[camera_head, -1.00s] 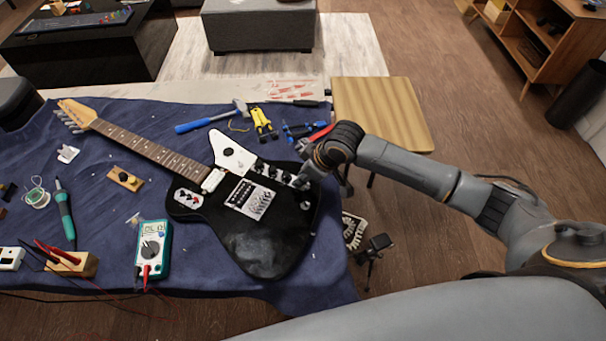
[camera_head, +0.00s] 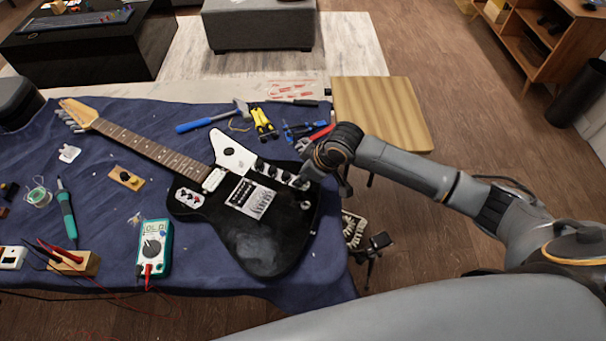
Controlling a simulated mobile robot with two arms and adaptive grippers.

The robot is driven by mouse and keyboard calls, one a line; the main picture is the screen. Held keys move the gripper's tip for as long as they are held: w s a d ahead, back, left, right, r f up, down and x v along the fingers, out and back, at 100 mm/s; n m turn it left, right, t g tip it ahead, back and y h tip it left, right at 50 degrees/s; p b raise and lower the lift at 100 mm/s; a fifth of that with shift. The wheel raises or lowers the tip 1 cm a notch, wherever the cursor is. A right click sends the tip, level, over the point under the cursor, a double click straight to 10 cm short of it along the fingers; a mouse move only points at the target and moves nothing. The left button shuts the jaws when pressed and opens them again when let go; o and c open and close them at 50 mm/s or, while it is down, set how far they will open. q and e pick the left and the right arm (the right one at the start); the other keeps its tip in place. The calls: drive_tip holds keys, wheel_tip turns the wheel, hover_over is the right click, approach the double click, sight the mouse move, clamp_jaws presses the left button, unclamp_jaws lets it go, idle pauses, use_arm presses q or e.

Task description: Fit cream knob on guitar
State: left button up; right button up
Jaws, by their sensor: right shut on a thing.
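A black electric guitar (camera_head: 262,245) with a white pickguard (camera_head: 228,150) lies on the blue cloth, its neck pointing to the upper left. A row of dark knobs and posts (camera_head: 275,170) runs along the body's upper right side. My right gripper (camera_head: 300,183) is over the right end of this row, at the body's edge. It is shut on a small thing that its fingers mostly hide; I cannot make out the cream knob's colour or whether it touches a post. My left gripper is not in view.
A multimeter (camera_head: 154,247), a soldering iron (camera_head: 67,214) and a small wooden block (camera_head: 126,178) lie left of the guitar. A hammer (camera_head: 211,118), yellow-handled pliers (camera_head: 263,122) and other tools lie behind it. A wooden stool (camera_head: 382,108) stands at the right.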

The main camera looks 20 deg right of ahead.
drive_tip(key=o, duration=1.3)
drive_tip(key=shift+r+p, duration=3.5)
drive_tip(key=shift+p, duration=0.5)
